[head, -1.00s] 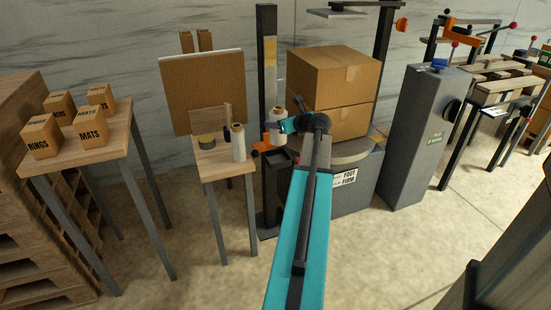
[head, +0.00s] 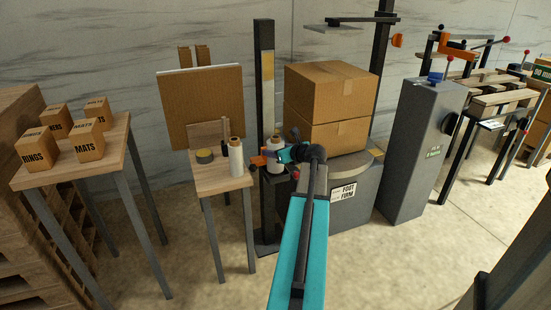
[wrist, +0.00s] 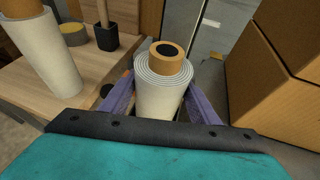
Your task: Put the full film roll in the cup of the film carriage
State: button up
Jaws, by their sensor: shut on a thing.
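My gripper (head: 281,155) is shut on a white film roll (head: 275,165) with a brown core. In the wrist view the held roll (wrist: 160,95) stands upright between the two purple fingers, its wound layers showing on top. The film carriage (head: 270,183) is the dark part with an orange piece (head: 257,160) on the tall dark mast. The held roll is right at the carriage, its lower end low over it. The cup is hidden behind the roll and gripper, so I cannot tell whether the roll touches it.
A second white roll (head: 236,157) stands on the small wooden table (head: 222,184) to the left, with a yellow-grey tape roll (head: 205,155) and a dark-based handled tool. Stacked cardboard boxes (head: 325,105) sit close on the right. The mast (head: 265,80) rises behind the carriage.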

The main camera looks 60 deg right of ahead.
jog(key=shift+f+b, duration=0.45)
jog(key=shift+f, duration=1.2)
jog(key=shift+f, duration=0.1)
jog(key=o, duration=1.3)
jog(key=shift+s+a+r, duration=0.15)
jog(key=shift+s+r, duration=0.05)
jog(key=shift+r, duration=0.05)
jog(key=p+v, duration=0.2)
jog(key=v, duration=0.9)
jog(key=shift+s+r, duration=0.15)
jog(key=shift+s, duration=0.05)
